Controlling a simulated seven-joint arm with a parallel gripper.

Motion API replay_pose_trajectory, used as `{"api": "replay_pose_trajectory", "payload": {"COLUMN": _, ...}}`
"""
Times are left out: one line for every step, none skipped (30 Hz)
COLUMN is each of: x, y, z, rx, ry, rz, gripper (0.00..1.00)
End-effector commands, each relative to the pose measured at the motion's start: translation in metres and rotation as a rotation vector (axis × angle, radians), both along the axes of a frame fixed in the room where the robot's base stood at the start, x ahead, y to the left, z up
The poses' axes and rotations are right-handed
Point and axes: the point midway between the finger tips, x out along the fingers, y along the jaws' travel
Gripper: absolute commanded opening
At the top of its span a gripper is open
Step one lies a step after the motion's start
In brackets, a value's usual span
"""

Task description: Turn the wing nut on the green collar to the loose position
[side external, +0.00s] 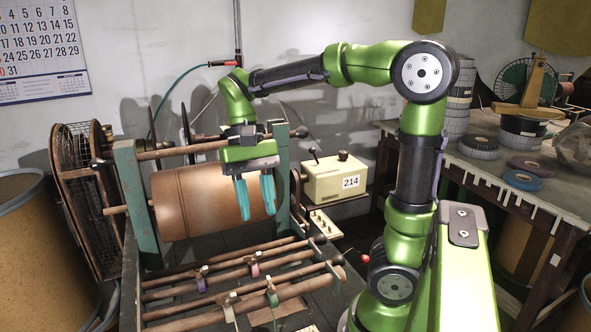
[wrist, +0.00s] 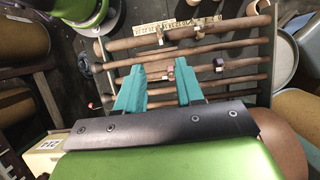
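The green collar (side external: 272,298) sits on a front rod of the rack in the side view, below and in front of my gripper. A small fitting shows at its top, too small to read the wing nut's position. My gripper (side external: 255,208) hangs in front of the brown drum, well above the rods and apart from the collar. Its two teal fingers point down with a clear gap between them. In the wrist view the fingers (wrist: 157,78) are also apart with nothing held. Several collars show beyond them there, but I cannot surely tell which is green.
The large brown drum (side external: 195,200) is behind my gripper. A cream box marked 214 (side external: 335,178) stands to the right. The space above the rods is clear.

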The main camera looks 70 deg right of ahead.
Motion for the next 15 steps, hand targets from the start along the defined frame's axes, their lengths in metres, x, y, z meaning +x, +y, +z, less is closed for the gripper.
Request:
{"api": "replay_pose_trajectory", "payload": {"x": 0.003, "y": -0.003, "z": 0.008, "rx": -0.001, "ry": -0.002, "rz": -0.001, "gripper": 0.37}}
{"api": "replay_pose_trajectory", "payload": {"x": 0.004, "y": -0.004, "z": 0.012, "rx": -0.001, "ry": -0.001, "rz": -0.002, "gripper": 0.37}}
{"api": "replay_pose_trajectory", "payload": {"x": 0.005, "y": -0.005, "z": 0.016, "rx": 0.0, "ry": 0.0, "rz": -0.001, "gripper": 0.37}}
{"api": "replay_pose_trajectory", "payload": {"x": 0.006, "y": -0.006, "z": 0.019, "rx": -0.002, "ry": 0.0, "rz": -0.001, "gripper": 0.37}}
{"api": "replay_pose_trajectory", "payload": {"x": 0.007, "y": -0.007, "z": 0.021, "rx": 0.0, "ry": 0.001, "rz": -0.002, "gripper": 0.37}}
{"api": "replay_pose_trajectory", "payload": {"x": 0.007, "y": -0.007, "z": 0.024, "rx": 0.0, "ry": 0.0, "rz": 0.0, "gripper": 0.37}}
{"api": "replay_pose_trajectory", "payload": {"x": 0.008, "y": -0.008, "z": 0.025, "rx": 0.001, "ry": 0.001, "rz": 0.0, "gripper": 0.37}}
{"api": "replay_pose_trajectory", "payload": {"x": 0.008, "y": -0.008, "z": 0.026, "rx": 0.0, "ry": 0.001, "rz": -0.001, "gripper": 0.37}}
{"api": "replay_pose_trajectory", "payload": {"x": 0.008, "y": -0.008, "z": 0.027, "rx": 0.0, "ry": 0.002, "rz": -0.001, "gripper": 0.37}}
{"api": "replay_pose_trajectory", "payload": {"x": 0.008, "y": -0.008, "z": 0.028, "rx": 0.0, "ry": 0.002, "rz": -0.001, "gripper": 0.37}}
{"api": "replay_pose_trajectory", "payload": {"x": 0.008, "y": -0.008, "z": 0.028, "rx": 0.0, "ry": 0.002, "rz": -0.001, "gripper": 0.37}}
{"api": "replay_pose_trajectory", "payload": {"x": 0.008, "y": -0.008, "z": 0.028, "rx": 0.0, "ry": 0.002, "rz": -0.001, "gripper": 0.37}}
{"api": "replay_pose_trajectory", "payload": {"x": 0.008, "y": -0.008, "z": 0.028, "rx": 0.0, "ry": 0.002, "rz": -0.001, "gripper": 0.37}}
{"api": "replay_pose_trajectory", "payload": {"x": 0.008, "y": -0.008, "z": 0.028, "rx": 0.0, "ry": 0.001, "rz": 0.0, "gripper": 0.37}}
{"api": "replay_pose_trajectory", "payload": {"x": 0.008, "y": -0.008, "z": 0.028, "rx": 0.0, "ry": 0.001, "rz": 0.0, "gripper": 0.37}}
